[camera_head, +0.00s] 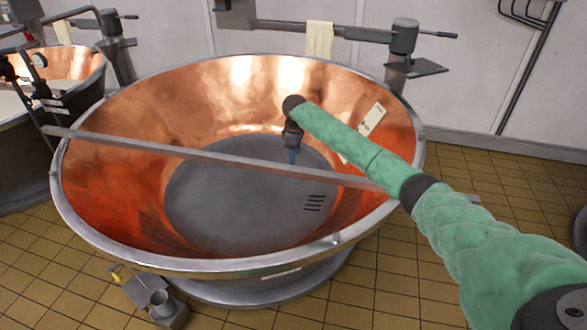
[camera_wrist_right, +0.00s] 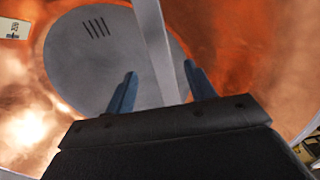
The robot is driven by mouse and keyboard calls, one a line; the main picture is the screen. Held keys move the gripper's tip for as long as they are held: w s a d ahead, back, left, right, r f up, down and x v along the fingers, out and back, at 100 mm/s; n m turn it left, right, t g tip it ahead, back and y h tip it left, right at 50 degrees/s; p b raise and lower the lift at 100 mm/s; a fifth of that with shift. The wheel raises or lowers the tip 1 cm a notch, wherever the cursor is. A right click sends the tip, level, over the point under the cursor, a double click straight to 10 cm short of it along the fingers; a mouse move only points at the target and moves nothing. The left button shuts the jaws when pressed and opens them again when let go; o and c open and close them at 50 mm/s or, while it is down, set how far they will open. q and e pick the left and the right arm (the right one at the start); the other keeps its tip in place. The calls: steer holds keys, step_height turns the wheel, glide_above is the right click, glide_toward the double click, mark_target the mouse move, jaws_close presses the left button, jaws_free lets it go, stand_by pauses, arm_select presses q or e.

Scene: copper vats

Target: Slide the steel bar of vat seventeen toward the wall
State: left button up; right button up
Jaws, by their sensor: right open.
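The steel bar (camera_head: 215,155) is a long flat strip lying across the rim of the large copper vat (camera_head: 100,185), its ends reaching past the rim on both sides. My right gripper (camera_head: 292,157) is over the vat at the bar, pointing down. In the right wrist view the bar (camera_wrist_right: 158,45) runs between the two blue fingertips of this open gripper (camera_wrist_right: 160,74), with gaps on both sides. How deep the fingers reach around the bar I cannot tell. My left gripper is not in view.
A pale label plate (camera_head: 373,118) is on the vat's inner wall; its number is too small to read. A steel beam (camera_head: 325,31) with a hanging cloth (camera_head: 319,40) stands behind, before the white wall (camera_head: 480,70). Another vat (camera_head: 75,70) is at left.

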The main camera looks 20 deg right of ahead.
mark_target(294, 168)
steer(key=shift+w+a+f, duration=0.1)
steer(key=shift+a+f, duration=0.05)
steer(key=shift+f, duration=0.35)
arm_select(q)
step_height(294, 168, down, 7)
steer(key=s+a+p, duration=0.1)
steer(key=p, duration=0.1)
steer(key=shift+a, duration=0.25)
arm_select(e)
steer(key=shift+f, duration=3.55)
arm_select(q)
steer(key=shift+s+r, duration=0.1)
arm_select(e)
steer(key=shift+c, duration=0.2)
jaws_close()
